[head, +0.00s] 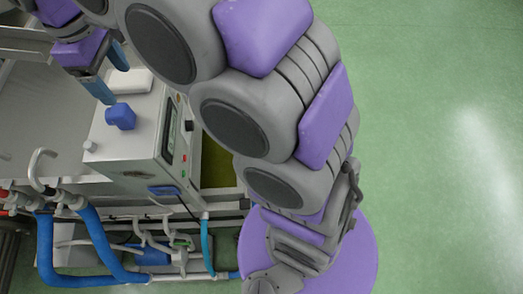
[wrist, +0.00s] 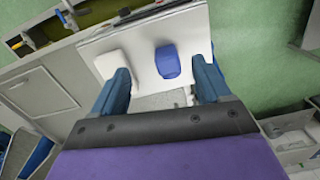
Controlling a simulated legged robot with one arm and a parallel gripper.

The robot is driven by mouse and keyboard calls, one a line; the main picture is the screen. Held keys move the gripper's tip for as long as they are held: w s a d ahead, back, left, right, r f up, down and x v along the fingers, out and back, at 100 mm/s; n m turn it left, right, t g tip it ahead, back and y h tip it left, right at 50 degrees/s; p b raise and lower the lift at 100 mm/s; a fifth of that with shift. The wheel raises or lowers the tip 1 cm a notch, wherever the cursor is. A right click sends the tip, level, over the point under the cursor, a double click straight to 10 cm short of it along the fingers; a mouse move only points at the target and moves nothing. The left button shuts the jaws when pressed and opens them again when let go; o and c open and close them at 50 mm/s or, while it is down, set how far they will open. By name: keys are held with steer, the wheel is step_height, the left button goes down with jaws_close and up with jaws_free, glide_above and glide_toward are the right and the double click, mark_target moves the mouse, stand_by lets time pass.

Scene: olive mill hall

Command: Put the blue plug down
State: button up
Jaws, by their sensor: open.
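The blue plug (head: 120,116) rests on the top of a white control box (head: 117,148). In the wrist view the plug (wrist: 167,62) lies ahead of my gripper (wrist: 165,82), in the space between the fingers as pictured. My gripper (head: 108,75) is open and empty, beside the plug in the head view, with a visible gap between them. In the wrist view a finger shows on each side and neither touches the plug.
A white rounded block (head: 130,80) sits on the box near my fingers. Blue hoses (head: 98,240) and metal pipes run below the box at the lower left. Open green floor (head: 430,150) lies to the right.

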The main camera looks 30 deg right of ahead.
steer(key=s+d+f+m, duration=0.2)
steer(key=s+d+m, duration=0.3)
steer(key=d, duration=0.6)
steer(key=s+d+f+m, duration=0.3)
steer(key=s+d+f, duration=0.2)
steer(key=s, duration=0.5)
steer(key=s+d+f+m+g, duration=0.1)
steer(key=s+d+f+m, duration=0.3)
steer(key=s+d, duration=0.3)
steer(key=s+f, duration=0.1)
steer(key=s, duration=0.2)
steer(key=shift+s+f+g, duration=0.15)
steer(key=shift+s+g, duration=0.15)
steer(key=shift+s, duration=0.05)
steer(key=shift+d, duration=0.15)
step_height(320, 180, down, 16)
steer(key=b, duration=1.6)
